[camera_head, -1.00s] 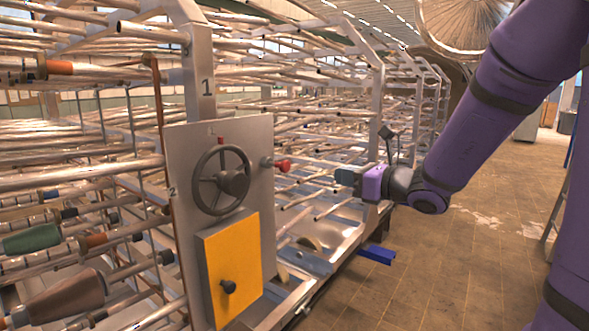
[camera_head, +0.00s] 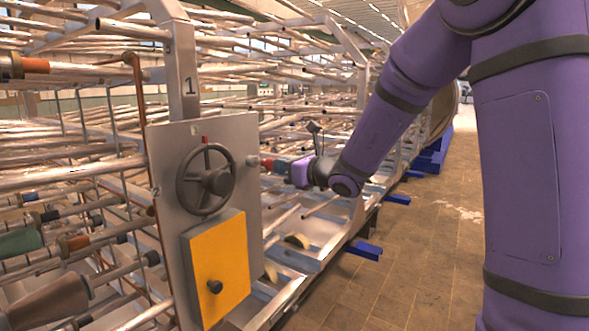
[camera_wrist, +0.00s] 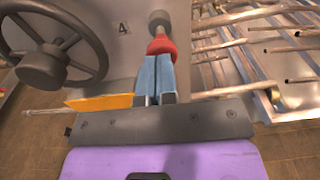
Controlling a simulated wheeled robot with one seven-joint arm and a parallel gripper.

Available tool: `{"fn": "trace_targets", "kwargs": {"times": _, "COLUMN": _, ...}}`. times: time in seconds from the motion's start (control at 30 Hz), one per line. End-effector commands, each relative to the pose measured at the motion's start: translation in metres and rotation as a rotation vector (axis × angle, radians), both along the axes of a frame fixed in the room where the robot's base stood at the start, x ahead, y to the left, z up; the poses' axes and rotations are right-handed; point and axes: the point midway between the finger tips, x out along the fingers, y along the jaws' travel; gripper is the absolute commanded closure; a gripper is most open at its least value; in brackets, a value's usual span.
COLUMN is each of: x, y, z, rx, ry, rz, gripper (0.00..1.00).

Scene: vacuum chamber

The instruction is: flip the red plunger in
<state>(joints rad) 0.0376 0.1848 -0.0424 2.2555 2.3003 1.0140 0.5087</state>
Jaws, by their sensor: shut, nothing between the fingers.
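The red plunger (camera_head: 267,163) sticks out from the right edge of the grey metal panel (camera_head: 247,190). In the wrist view its red head (camera_wrist: 161,45) sits on a grey metal stem that meets the panel. My gripper (camera_head: 277,166) is shut and empty, with its fingers together. Its blue-grey fingertips (camera_wrist: 155,62) are right at the red head and seem to touch it; the fingers hide the near part of the head.
A dark handwheel (camera_head: 206,180) is on the panel, left of the plunger. Metal rods fill the rack behind. Blue feet (camera_head: 364,250) stick out over the floor, which is open at right.

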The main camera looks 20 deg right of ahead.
Motion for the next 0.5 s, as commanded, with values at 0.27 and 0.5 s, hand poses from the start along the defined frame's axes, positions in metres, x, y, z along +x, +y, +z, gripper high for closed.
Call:
{"fn": "trace_targets", "kwargs": {"times": 0.27, "x": 0.0049, "y": 0.0035, "z": -0.0003, "rx": 0.0, "ry": 0.0, "rz": -0.001, "gripper": 1.0}}
{"fn": "trace_targets", "kwargs": {"times": 0.5, "x": 0.0076, "y": 0.0054, "z": -0.0003, "rx": -0.001, "ry": -0.001, "rz": 0.0, "gripper": 1.0}}
